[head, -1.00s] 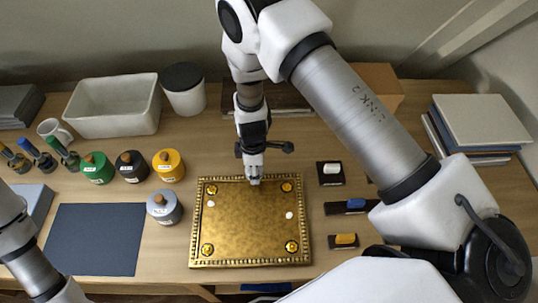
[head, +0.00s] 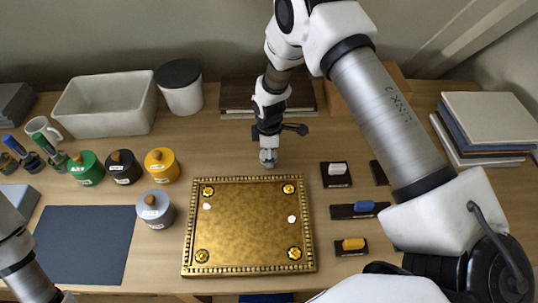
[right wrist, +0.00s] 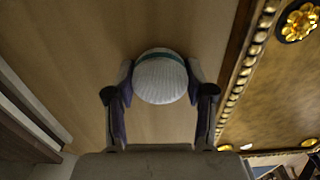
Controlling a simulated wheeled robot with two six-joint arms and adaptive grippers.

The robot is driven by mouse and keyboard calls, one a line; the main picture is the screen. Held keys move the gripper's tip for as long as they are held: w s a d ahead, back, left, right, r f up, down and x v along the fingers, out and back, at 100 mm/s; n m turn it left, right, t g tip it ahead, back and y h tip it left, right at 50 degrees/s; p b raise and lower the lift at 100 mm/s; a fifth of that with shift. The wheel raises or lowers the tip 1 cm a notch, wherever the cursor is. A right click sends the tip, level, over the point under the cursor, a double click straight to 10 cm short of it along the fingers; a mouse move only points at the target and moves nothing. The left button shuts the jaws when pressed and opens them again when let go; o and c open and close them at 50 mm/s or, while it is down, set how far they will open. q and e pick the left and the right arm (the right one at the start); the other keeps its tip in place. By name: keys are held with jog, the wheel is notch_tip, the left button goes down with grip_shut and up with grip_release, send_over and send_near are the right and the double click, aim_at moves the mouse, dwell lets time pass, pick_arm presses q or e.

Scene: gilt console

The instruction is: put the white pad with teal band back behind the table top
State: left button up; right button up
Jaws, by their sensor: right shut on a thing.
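The white pad with teal band (right wrist: 160,82) is ribbed and rounded in the right wrist view. The teal band curves across its upper part. My right gripper (right wrist: 160,90) is shut on it, one finger at each side. In the head view my right gripper (head: 268,157) points down just behind the back edge of the gilt table top (head: 250,235), over bare wood; the pad is too small there to make out clearly. The gilt top lies flat, with a beaded rim and a gold rosette near each corner. My left gripper is out of view.
Dark books (head: 240,95) lie behind the gripper. Dark blocks with white (head: 337,169), blue (head: 364,206) and yellow (head: 353,244) tops stand right of the gilt top. A grey pot (head: 155,210) stands left of it. Bare wood lies between the gilt top and the books.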

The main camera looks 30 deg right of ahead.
jog(key=o, duration=1.1)
jog(key=shift+s, duration=0.1)
jog(key=shift+f, duration=0.1)
jog(key=shift+r, duration=0.55)
notch_tip(320, 180, up, 11)
jog(key=b, duration=0.3)
jog(key=shift+r, duration=0.15)
